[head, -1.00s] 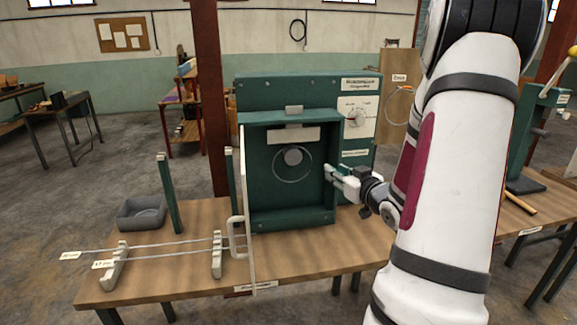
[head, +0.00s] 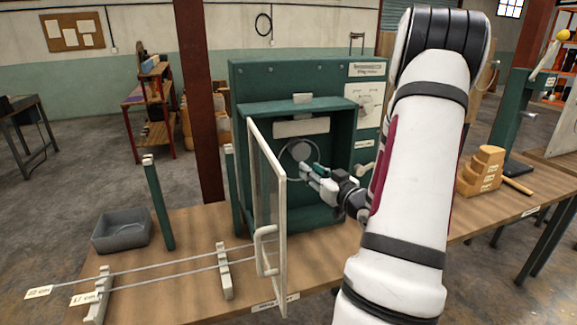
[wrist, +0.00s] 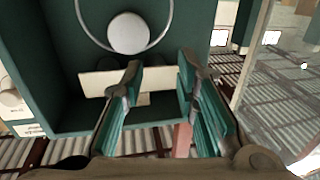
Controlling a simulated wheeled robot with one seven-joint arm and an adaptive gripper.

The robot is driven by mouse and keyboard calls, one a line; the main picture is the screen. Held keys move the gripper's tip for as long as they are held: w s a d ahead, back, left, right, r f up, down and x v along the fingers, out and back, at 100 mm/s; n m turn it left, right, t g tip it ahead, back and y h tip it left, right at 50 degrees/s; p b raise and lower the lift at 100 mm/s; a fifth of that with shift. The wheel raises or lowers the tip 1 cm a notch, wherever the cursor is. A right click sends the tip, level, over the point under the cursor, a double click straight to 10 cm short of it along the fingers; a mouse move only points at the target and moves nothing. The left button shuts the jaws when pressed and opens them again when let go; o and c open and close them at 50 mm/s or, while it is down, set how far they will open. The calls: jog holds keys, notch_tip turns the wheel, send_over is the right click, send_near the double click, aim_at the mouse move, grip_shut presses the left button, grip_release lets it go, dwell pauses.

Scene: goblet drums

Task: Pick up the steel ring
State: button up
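The steel ring (head: 286,168) is a thin hoop around the round pale peg (head: 301,150) inside the green cabinet (head: 240,85). It appears to hang from that peg. In the wrist view the ring (wrist: 84,30) curves around the peg (wrist: 128,33) at the top of the picture. My gripper (head: 309,170) is inside the cabinet mouth, just below and right of the peg, and overlaps part of the ring in the head view. In the wrist view my gripper (wrist: 160,66) has its green-padded fingers apart with nothing between them. The ring lies beyond the fingertips.
The cabinet's framed clear door (head: 283,190) stands open toward me, left of my arm. Two rods on white stands (head: 225,270) and a grey bin (head: 122,229) are on the bench's left. A stepped wooden block (head: 483,170) is at right.

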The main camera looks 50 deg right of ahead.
jog(key=w+f+b, duration=0.4)
jog(key=f, duration=0.1)
jog(key=x, duration=1.3)
jog(key=shift+w, duration=0.2)
jog(key=shift+c, duration=0.6)
jog(key=shift+a, duration=0.1)
grip_shut()
